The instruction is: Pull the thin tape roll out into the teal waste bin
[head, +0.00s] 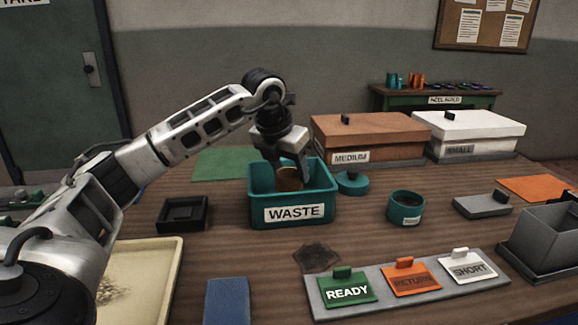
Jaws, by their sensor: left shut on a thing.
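The teal waste bin (293,213), labelled WASTE, stands on the middle of the wooden table. My left gripper (288,172) reaches down from above into the bin's opening. It is shut on the tan-brown tape roll (289,181), which sits between the bin's walls. The roll's lower part is hidden behind the bin's front wall, so I cannot tell if it touches the bottom. My right gripper is not in view.
A teal round container (405,209) and a teal lid (352,183) lie right of the bin. A black tray (183,214) is at its left. In front are READY, RETURN and SHORT cards on a grey strip (330,311). MEDIUM (365,132) and SMALL (470,130) boxes stand behind.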

